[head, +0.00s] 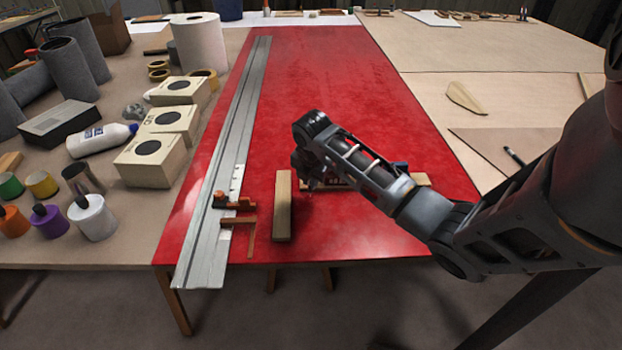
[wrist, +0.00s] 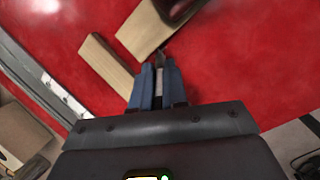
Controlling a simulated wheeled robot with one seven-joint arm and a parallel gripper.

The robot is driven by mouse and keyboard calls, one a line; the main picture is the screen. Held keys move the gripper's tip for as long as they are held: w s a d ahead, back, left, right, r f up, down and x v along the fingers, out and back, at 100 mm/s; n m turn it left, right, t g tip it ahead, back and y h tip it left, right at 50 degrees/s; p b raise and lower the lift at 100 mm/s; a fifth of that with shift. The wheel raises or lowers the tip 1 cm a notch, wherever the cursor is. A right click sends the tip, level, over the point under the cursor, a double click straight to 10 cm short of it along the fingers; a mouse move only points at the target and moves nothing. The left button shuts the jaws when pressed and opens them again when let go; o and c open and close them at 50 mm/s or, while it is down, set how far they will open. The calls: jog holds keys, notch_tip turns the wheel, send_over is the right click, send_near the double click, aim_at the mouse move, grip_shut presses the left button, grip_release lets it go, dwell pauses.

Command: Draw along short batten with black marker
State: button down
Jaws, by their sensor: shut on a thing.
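My gripper (wrist: 159,72) has blue fingers, shut on a slim, pale-bodied thing with a dark tip, likely the black marker (wrist: 163,52). In the head view my forearm hides most of the gripper. One wooden batten (head: 283,205) lies lengthwise on the red table; it also shows in the wrist view (wrist: 106,66), left of the fingers. A second batten (head: 421,180) lies crosswise behind my arm; in the wrist view (wrist: 143,30) its end is close to the dark tip. I cannot tell whether the tip touches anything, or which batten is the short one.
A long metal rail (head: 222,180) with an orange-brown clamp (head: 233,203) lies along the left of the red table (head: 330,75). Boxes (head: 150,160), a bottle (head: 100,140) and paint pots crowd the left bench. A dark pen-like item (head: 513,156) lies right. The far red surface is clear.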

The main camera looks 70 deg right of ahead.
jog(key=shift+s, duration=0.15)
dwell(0.8)
jog(key=shift+s+d+p, duration=0.3)
jog(key=shift+s+p, duration=0.15)
jog(key=shift+s, duration=0.15)
jog(key=shift+s+d, duration=0.1)
jog(key=shift+s, duration=0.1)
jog(key=shift+s+d, duration=0.2)
jog(key=shift+s, duration=0.25)
jog(key=shift+s, duration=0.1)
jog(key=shift+s+d+p, duration=0.25)
jog(key=shift+s+p, duration=0.05)
jog(key=shift+s, duration=0.3)
jog(key=shift+s, duration=0.1)
jog(key=shift+s+d, duration=0.3)
jog(key=shift+s, duration=0.35)
jog(key=shift+s, duration=0.1)
